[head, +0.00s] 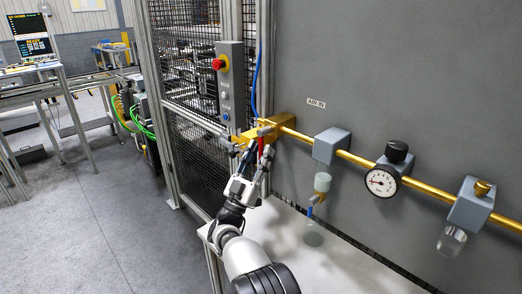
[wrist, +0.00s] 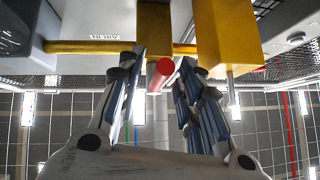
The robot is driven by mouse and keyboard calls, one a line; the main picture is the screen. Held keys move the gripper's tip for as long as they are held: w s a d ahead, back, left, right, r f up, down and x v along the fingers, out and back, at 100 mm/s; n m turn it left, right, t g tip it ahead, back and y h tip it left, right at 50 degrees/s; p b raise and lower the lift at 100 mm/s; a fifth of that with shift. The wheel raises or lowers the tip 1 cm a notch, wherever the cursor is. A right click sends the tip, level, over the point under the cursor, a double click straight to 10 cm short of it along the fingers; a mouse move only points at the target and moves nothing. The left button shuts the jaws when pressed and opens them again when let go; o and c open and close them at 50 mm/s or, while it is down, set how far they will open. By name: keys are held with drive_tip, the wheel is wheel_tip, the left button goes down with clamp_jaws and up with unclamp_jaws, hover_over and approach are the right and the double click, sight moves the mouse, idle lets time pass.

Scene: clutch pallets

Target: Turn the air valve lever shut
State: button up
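The air valve has a brass body (head: 276,134) on the yellow pipe beside the "AIR IN" label. Its red lever (head: 261,147) hangs down from the valve. My gripper (head: 252,160) reaches up from below, with its fingers at the lever. In the wrist view, my gripper (wrist: 157,72) is open, one finger on each side of the red lever (wrist: 161,70). The lever's round red end shows between the fingers, with gaps that look clear on both sides. The yellow valve parts (wrist: 227,35) are just beyond the fingertips. My fingers partly hide the lever in the head view.
Along the pipe (head: 350,158) to the right are a grey block with a filter bowl (head: 322,182), a pressure gauge (head: 382,181) and a lubricator (head: 471,204). A control box with a red button (head: 219,64) is close left, on the mesh fence (head: 185,45). A white ledge (head: 350,268) lies below.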

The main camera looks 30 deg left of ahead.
drive_tip(key=v, duration=1)
drive_tip(key=shift+s+f, duration=0.25)
